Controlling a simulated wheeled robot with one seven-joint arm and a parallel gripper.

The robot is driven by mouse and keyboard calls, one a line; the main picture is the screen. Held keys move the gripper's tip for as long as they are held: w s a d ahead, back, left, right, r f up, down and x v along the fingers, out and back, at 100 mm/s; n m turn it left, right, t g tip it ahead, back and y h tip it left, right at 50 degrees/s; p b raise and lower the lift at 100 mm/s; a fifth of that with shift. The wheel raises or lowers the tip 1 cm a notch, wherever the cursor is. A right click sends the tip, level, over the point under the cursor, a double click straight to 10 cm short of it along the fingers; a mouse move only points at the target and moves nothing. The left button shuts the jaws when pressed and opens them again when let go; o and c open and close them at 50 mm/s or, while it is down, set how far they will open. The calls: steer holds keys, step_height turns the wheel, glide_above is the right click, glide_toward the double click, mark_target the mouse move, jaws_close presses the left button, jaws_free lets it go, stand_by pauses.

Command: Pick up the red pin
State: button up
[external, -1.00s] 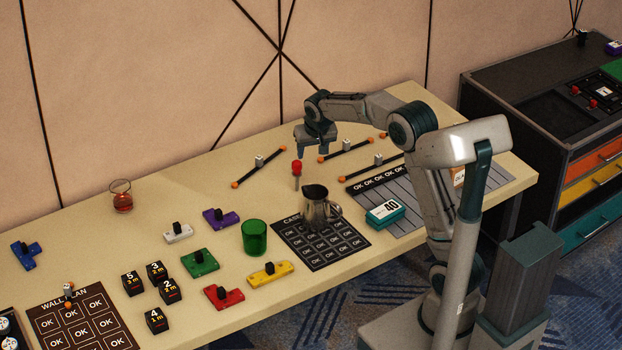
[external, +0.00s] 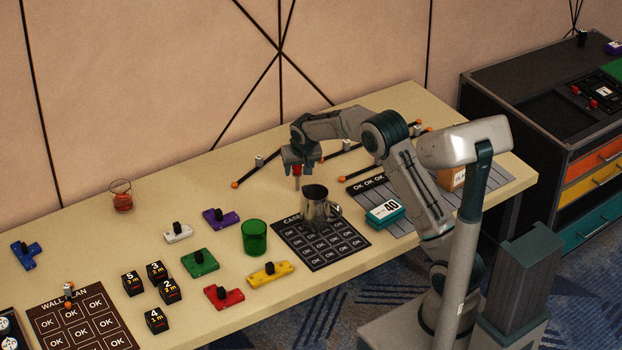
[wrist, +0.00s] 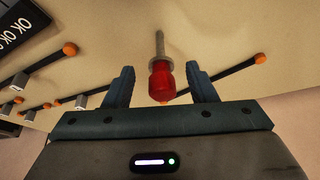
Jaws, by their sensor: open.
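The red pin has a red head and a thin grey metal shaft. In the wrist view the red pin (wrist: 161,82) stands between the two dark fingers of my gripper (wrist: 161,88), with a visible gap on each side. In the external view my gripper (external: 299,168) is over the red pin (external: 297,181), pointing down, with the fingers around its head. The fingers are open and hold nothing. The head is partly hidden by my gripper in the external view, while the shaft shows below.
A metal pitcher (external: 318,203) stands close in front of the pin on a dark card (external: 346,250). Dark rods with orange ends (external: 235,184) lie behind. A teal box (external: 386,211) is to the right. A green cup (external: 254,238) and coloured blocks are to the left.

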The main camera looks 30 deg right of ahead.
mark_target(297, 171)
steer(key=shift+x, duration=2.25)
steer(key=shift+w, duration=0.15)
steer(key=c, duration=1)
steer(key=shift+r, duration=0.1)
steer(key=shift+c, duration=0.2)
